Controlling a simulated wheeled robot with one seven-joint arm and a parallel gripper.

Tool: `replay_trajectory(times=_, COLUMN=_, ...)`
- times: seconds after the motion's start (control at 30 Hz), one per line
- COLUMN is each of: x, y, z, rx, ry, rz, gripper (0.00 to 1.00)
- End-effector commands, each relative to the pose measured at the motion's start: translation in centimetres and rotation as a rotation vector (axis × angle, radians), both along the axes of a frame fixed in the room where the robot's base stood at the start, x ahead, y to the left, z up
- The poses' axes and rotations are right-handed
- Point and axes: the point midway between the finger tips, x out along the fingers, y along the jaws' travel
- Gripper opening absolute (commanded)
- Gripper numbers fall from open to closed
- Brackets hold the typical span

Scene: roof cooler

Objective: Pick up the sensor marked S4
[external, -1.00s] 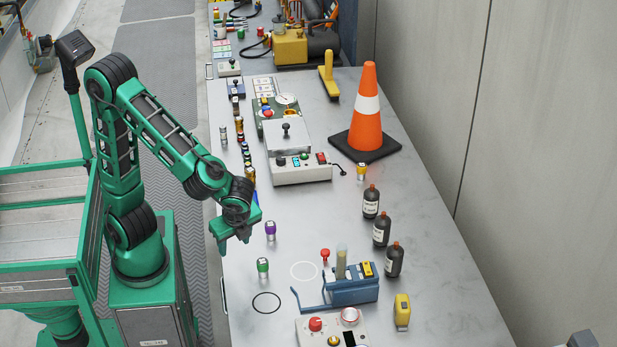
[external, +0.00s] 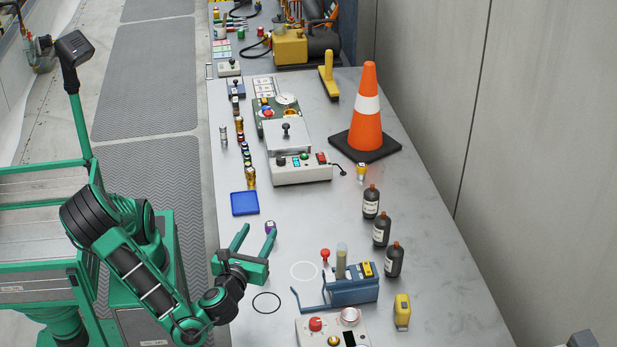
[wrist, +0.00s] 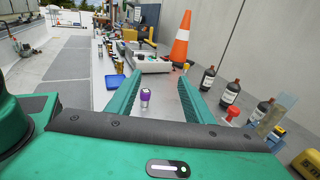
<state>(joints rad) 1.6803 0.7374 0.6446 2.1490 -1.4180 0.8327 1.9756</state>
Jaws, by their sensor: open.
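A small silver sensor with a purple cap (external: 270,225) stands upright on the bench; in the wrist view it (wrist: 145,97) shows between my two fingers, closer to the left one. Its mark is too small to read, so I cannot tell if it is S4. My gripper (external: 259,229) is open and empty, low over the bench, its fingers pointing towards the far end. The right fingertip overlaps the purple-capped sensor in the external view; touching cannot be told. The green-capped sensor seen earlier is not visible now, and my gripper covers its spot.
A blue tray (external: 245,203) lies beyond my gripper, near the left edge. A black ring (external: 266,303) and a white ring (external: 304,271) mark the bench. A blue device (external: 352,292), dark bottles (external: 381,231) and an orange cone (external: 366,115) stand to the right.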

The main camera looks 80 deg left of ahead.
Motion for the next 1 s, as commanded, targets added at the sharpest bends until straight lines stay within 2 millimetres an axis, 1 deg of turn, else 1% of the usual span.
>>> replay_trajectory(times=0.1, x=-0.6, y=-1.3, z=1.2, rx=0.068, ry=-0.017, rz=-0.028, gripper=0.47)
replay_trajectory(times=0.13, x=-0.7, y=-1.4, z=1.1, rx=0.078, ry=-0.018, rz=-0.030, gripper=0.47)
replay_trajectory(times=0.2, x=-0.6, y=-1.2, z=-0.5, rx=0.074, ry=-0.015, rz=-0.024, gripper=0.47)
replay_trajectory(times=0.3, x=-0.6, y=-1.2, z=-2.1, rx=0.074, ry=-0.015, rz=-0.025, gripper=0.47)
replay_trajectory(times=0.57, x=-0.6, y=-1.2, z=-4.7, rx=0.069, ry=-0.014, rz=-0.025, gripper=0.47)
replay_trajectory(times=0.67, x=-0.6, y=-1.2, z=-6.3, rx=0.071, ry=-0.012, rz=-0.024, gripper=0.47)
replay_trajectory(times=0.9, x=-0.6, y=-1.2, z=-10.8, rx=0.071, ry=-0.013, rz=-0.024, gripper=0.47)
replay_trajectory(times=0.97, x=-0.6, y=-1.1, z=-11.9, rx=0.070, ry=-0.013, rz=-0.024, gripper=0.47)
replay_trajectory(times=1.0, x=-0.4, y=-0.6, z=-11.9, rx=0.068, ry=-0.014, rz=-0.021, gripper=0.47)
